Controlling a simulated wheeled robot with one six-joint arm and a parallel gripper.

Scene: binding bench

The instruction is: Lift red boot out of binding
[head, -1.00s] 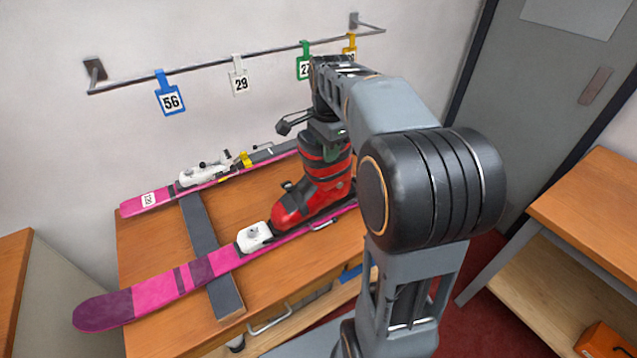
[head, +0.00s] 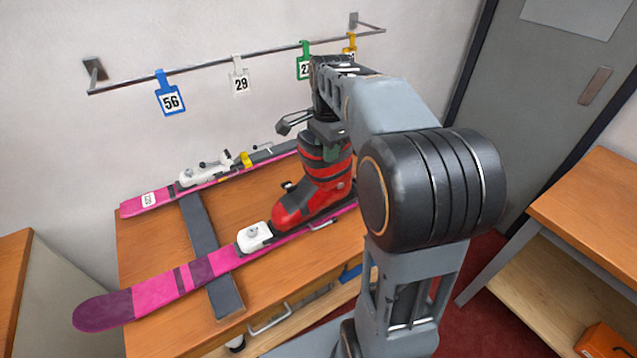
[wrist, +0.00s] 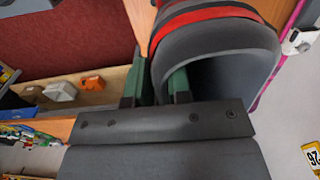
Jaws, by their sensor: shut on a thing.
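The red boot (head: 318,190) with black bands stands on the near pink ski (head: 190,277). Its toe is right behind the white toe piece (head: 254,237) of the binding. Its heel end is hidden behind my arm. My gripper (head: 325,148) is over the boot's top and shut on its cuff. In the wrist view, the green fingers of my gripper (wrist: 155,85) pinch the cuff wall, one finger inside the open dark cuff of the boot (wrist: 225,50) and one outside. I cannot tell whether the sole is clear of the ski.
A second pink ski (head: 150,200) with an empty white binding (head: 205,174) lies behind on the wooden bench (head: 165,240). A dark bar (head: 210,255) crosses under the skis. Numbered tags hang on a wall rail (head: 225,66). Another wooden table (head: 590,205) stands at right.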

